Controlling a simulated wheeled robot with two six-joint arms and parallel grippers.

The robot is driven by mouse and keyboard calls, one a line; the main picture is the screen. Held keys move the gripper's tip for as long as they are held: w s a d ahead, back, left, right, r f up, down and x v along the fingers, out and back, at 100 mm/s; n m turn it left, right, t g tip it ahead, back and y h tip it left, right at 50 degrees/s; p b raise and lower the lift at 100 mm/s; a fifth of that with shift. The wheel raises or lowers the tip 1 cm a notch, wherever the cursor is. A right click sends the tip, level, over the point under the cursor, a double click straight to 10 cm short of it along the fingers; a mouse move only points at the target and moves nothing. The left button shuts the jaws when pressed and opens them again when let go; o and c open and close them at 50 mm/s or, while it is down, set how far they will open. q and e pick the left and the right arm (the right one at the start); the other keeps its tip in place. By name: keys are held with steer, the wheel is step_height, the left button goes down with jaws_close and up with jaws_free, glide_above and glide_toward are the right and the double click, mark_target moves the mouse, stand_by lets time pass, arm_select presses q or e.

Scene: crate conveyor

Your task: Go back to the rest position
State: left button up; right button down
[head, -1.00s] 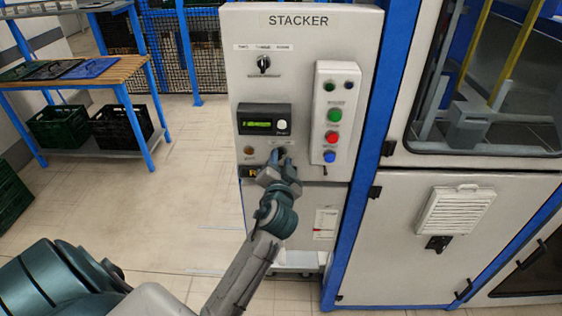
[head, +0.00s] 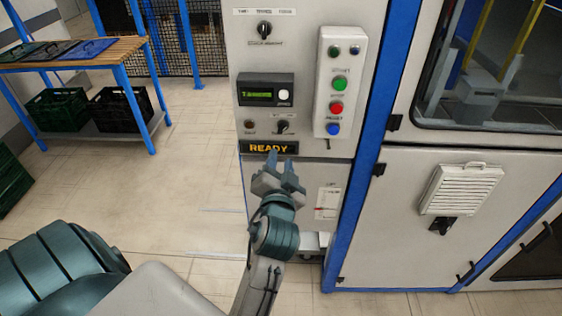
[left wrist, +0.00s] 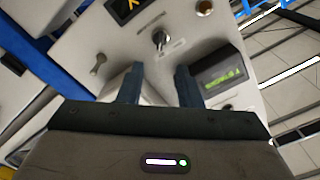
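My left gripper (head: 280,170) is in front of the grey stacker panel (head: 300,60), just below the lit amber READY sign (head: 268,148). Its two fingers are apart with nothing between them. In the left wrist view the fingers (left wrist: 158,88) also stand apart, pointing at the panel. A small rotary switch (head: 283,126) sits above the gripper; it also shows beyond the fingers in the left wrist view (left wrist: 160,40). The green-lit display (head: 265,92) is above that switch. My right gripper is not in view.
A button box (head: 340,82) with green, red and blue buttons is on the panel's right. A blue frame post (head: 372,150) and a machine door stand further right. A wooden-topped table (head: 75,55) with dark crates (head: 120,108) below is at the left. The floor between is clear.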

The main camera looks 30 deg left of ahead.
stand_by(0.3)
arm_select(q)
steer(key=w+d+f+m+g+h+b, duration=0.1)
steer(key=w+d+f+h, duration=0.1)
steer(key=f, duration=0.8)
steer(key=w+d+f+m+g+h, duration=0.1)
steer(key=w+d+f+h, duration=0.15)
steer(key=f, duration=0.75)
steer(key=s+d+f+g+h+b, duration=0.1)
steer(key=s+f+g, duration=0.15)
steer(key=f, duration=0.95)
steer(key=s+d+f+g+h, duration=0.1)
steer(key=s+f+h, duration=0.15)
steer(key=f, duration=0.95)
steer(key=s+a+f+n+g+b, duration=0.1)
steer(key=s+a+f+g, duration=0.15)
steer(key=s+f, duration=1.1)
steer(key=s+a+f+n+g+b, duration=0.1)
steer(key=s+f+g, duration=0.2)
steer(key=s+f, duration=1)
steer(key=s+a+f+g, duration=0.1)
steer(key=s+a+f, duration=0.1)
steer(key=s, duration=0.5)
steer(key=s+a+f+n+g, duration=0.1)
steer(key=s+a+f+g, duration=0.1)
steer(key=s+f, duration=0.2)
steer(key=s, duration=0.3)
steer(key=shift+s+h+b, duration=0.15)
steer(key=shift+h+b, duration=0.2)
steer(key=shift+h, duration=0.05)
